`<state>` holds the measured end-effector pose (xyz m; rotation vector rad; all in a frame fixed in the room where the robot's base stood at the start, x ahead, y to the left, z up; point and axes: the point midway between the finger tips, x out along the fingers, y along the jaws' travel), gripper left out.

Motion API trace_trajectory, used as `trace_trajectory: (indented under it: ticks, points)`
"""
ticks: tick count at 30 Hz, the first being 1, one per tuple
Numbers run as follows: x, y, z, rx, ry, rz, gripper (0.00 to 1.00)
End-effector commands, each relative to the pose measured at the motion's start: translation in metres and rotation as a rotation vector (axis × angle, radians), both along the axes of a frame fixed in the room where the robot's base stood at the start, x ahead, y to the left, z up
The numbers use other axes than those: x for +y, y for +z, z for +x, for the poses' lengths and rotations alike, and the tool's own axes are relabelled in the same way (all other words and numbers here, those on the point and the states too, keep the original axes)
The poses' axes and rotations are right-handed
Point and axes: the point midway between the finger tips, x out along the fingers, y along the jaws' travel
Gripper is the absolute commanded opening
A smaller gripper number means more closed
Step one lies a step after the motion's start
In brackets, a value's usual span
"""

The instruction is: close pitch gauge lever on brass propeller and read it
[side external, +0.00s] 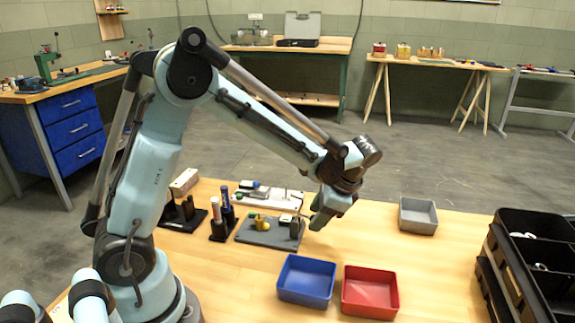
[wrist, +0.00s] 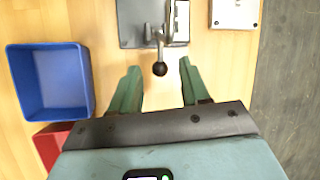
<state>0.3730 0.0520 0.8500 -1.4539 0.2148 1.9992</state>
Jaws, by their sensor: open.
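A grey base plate (side external: 270,236) lies on the wooden table with a small yellow brass propeller (side external: 262,223) on it. A dark upright block, apparently part of the pitch gauge (side external: 295,228), stands at its right side. In the wrist view the plate (wrist: 130,34) is at the top, and a lever with a dark ball knob (wrist: 160,69) projects from it toward me. My gripper (side external: 319,216) is just right of the plate in the side view. In the wrist view my gripper (wrist: 159,68) is open, with the knob between its fingertips and clear gaps either side. The propeller is not clear there.
A blue bin (side external: 305,294) and a red bin (side external: 370,308) stand at the front. A grey bin (side external: 418,228) is to the right, with black crates (side external: 510,275) beyond. A white board (side external: 268,200) and dark tool stands (side external: 222,232) are close behind and left of the plate.

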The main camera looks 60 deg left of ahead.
Motion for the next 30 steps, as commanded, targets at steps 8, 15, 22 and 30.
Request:
trace_trajectory:
  ticks: [8, 15, 22, 30]
  points:
    - [0.0000, 0.0003, 0.0001, 0.000, 0.000, 0.000, 0.18]
    - [-0.0002, 0.0004, 0.0001, 0.000, 0.000, 0.000, 0.00]
    - [-0.0001, 0.0008, -0.0002, -0.002, 0.001, -0.002, 0.00]
    - [0.0030, 0.0053, -0.0031, -0.056, 0.002, -0.055, 0.00]
